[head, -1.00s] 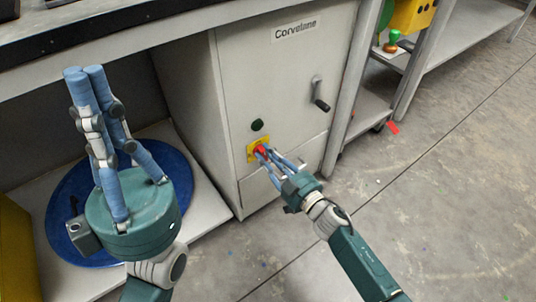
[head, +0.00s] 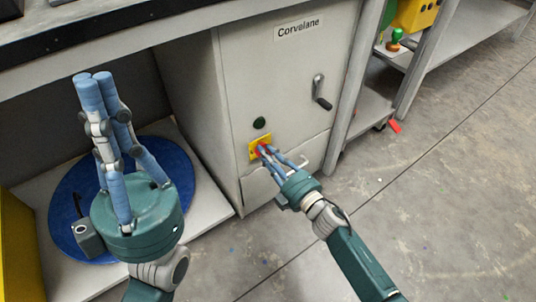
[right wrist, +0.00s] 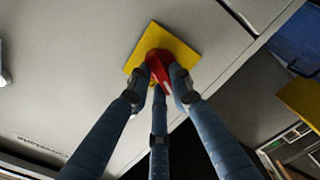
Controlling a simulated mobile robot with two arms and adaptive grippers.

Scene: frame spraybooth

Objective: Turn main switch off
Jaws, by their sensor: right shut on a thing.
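The main switch is a red knob (head: 263,149) on a yellow plate (head: 254,155), low on the front of the grey cabinet. In the right wrist view the red knob (right wrist: 160,66) sits between my fingertips, in front of the yellow plate (right wrist: 181,43). My right gripper (head: 267,151) is shut on the knob; its fingers hide part of it. The plate looks tilted against the fingers in that view. My left gripper (head: 93,80) points up at the left, fingertips close together, empty and away from the cabinet.
The cabinet (head: 280,85) has a label, a dark round button (head: 260,123) above the switch and a black lever handle (head: 322,95). A worktop edge (head: 150,30) runs above. A blue round object (head: 60,195) lies behind my left gripper. The floor at right is mostly clear.

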